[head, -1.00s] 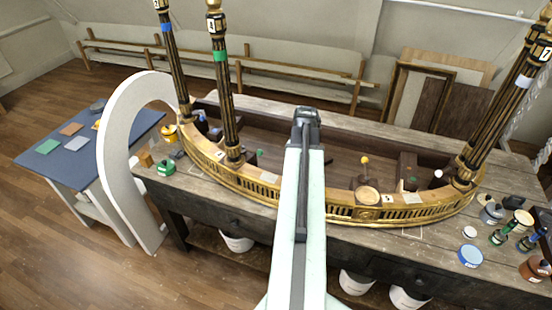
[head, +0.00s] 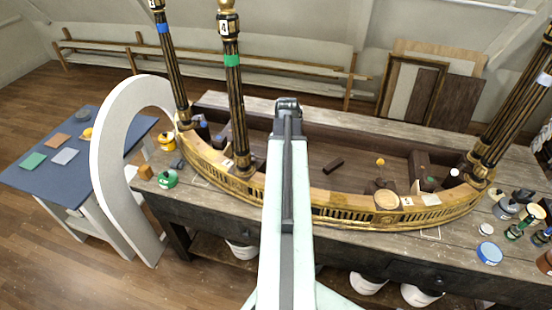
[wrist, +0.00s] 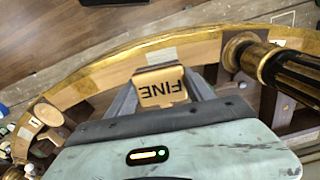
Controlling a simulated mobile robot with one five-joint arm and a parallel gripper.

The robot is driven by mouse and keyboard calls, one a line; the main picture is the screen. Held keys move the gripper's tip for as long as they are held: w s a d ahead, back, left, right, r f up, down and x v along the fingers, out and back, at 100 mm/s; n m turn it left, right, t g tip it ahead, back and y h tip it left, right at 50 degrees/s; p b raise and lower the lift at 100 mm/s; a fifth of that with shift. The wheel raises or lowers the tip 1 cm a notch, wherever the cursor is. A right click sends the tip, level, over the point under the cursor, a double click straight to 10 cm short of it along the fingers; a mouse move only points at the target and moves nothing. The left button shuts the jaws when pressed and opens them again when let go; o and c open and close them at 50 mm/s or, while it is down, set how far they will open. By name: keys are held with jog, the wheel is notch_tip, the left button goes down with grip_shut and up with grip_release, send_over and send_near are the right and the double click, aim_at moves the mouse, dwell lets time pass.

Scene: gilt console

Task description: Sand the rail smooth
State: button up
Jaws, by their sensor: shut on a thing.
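The curved gilt rail (head: 335,205) runs along the front of the console, with a bare wood strip along its top. It also shows in the wrist view (wrist: 205,47), arching across behind my gripper. My gripper (wrist: 163,90) is shut on a tan sanding block (wrist: 160,86) marked "FINE". The block lies over the rail's inner edge, close to a pale patch (wrist: 161,56) on the wood. I cannot tell whether it touches. In the head view my arm hides the fingers, the block and part of the rail.
Black-and-gilt columns (head: 233,95) rise from the rail at left and right; one base (wrist: 245,55) stands right of the block. A round pad (head: 387,199) sits on the rail. A blue table (head: 32,180) with coloured pads and a white arch (head: 108,200) stand left.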

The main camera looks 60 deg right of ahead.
jog(key=shift+s+r, duration=0.1)
jog(key=shift+w+f, duration=0.2)
jog(key=shift+f, duration=0.1)
notch_tip(320, 180, down, 3)
jog(key=b, duration=0.3)
jog(key=shift+b, duration=0.3)
jog(key=shift+s, duration=0.1)
